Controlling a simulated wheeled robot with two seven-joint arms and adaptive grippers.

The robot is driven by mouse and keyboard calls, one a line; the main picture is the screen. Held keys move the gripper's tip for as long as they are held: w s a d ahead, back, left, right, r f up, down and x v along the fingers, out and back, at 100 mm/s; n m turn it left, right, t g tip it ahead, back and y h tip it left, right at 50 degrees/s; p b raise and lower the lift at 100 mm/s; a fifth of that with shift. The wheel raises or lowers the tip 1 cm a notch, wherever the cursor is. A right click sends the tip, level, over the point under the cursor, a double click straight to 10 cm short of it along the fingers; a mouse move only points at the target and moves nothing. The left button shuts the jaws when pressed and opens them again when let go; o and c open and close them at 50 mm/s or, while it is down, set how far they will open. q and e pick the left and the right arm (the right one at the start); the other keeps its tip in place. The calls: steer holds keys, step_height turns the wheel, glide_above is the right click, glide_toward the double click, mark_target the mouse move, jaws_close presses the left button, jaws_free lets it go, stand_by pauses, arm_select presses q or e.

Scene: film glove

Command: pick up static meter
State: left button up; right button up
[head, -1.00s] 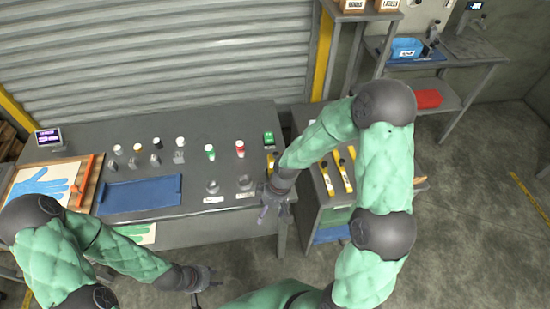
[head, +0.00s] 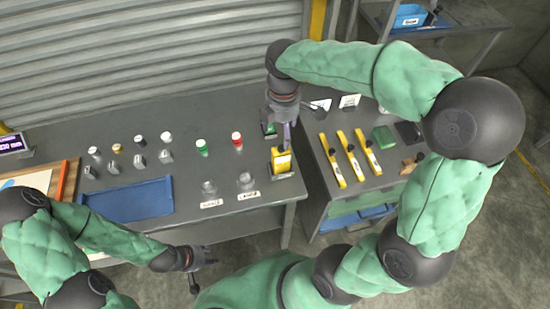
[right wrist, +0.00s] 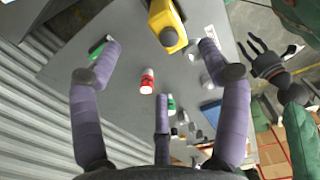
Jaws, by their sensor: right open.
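A yellow handheld device (head: 281,161) with a dark base stands at the right end of the grey bench; it also shows at the top of the right wrist view (right wrist: 167,25). A small green device (head: 268,129) is just behind it, partly hidden by my right gripper; it shows by one finger in the right wrist view (right wrist: 97,52). I cannot tell which is the static meter. My right gripper (head: 284,128) is open and empty above this end of the bench, fingers pointing down. My left gripper (head: 205,264) is open and empty in front of the bench.
Two glass jars sit near the front edge. A side table (head: 330,195) on the right holds several yellow tools (head: 349,157).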

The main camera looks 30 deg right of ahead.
mark_target(280, 151)
steer(key=f+b, duration=0.1)
steer(key=f, duration=0.3)
steer(key=shift+s+f, duration=0.2)
steer(key=shift+a+f+b, duration=0.2)
steer(key=shift+f+b, duration=0.7)
steer(key=shift+f, duration=2.1)
jaws_close()
